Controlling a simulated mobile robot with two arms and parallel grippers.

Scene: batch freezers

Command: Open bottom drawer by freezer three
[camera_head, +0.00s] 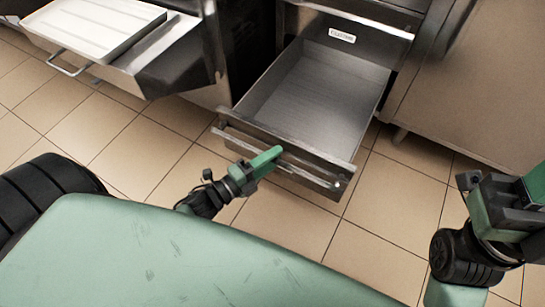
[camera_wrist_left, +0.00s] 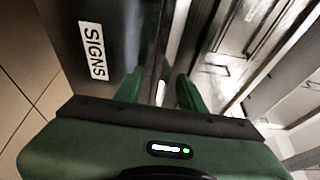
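The bottom drawer (camera_head: 312,100) is pulled well out in the head view and looks empty. Its bar handle (camera_head: 312,178) runs along the front edge. My left gripper (camera_head: 268,157) is at the handle, left of its middle. In the left wrist view, the fingers (camera_wrist_left: 160,88) stand apart on either side of a metal bar. I cannot tell whether they press on it. A dark front panel beside them carries a label (camera_wrist_left: 93,50) reading "SIGNS". My right gripper (camera_head: 470,182) is at the right edge, away from the drawer; its fingertips are unclear.
Above the open drawer is another front with a white label (camera_head: 342,36) and a bar handle. A metal shelf with a white tray (camera_head: 95,28) juts out at the left. A cabinet (camera_head: 475,95) stands close on the right. Tiled floor (camera_head: 375,215) is clear ahead.

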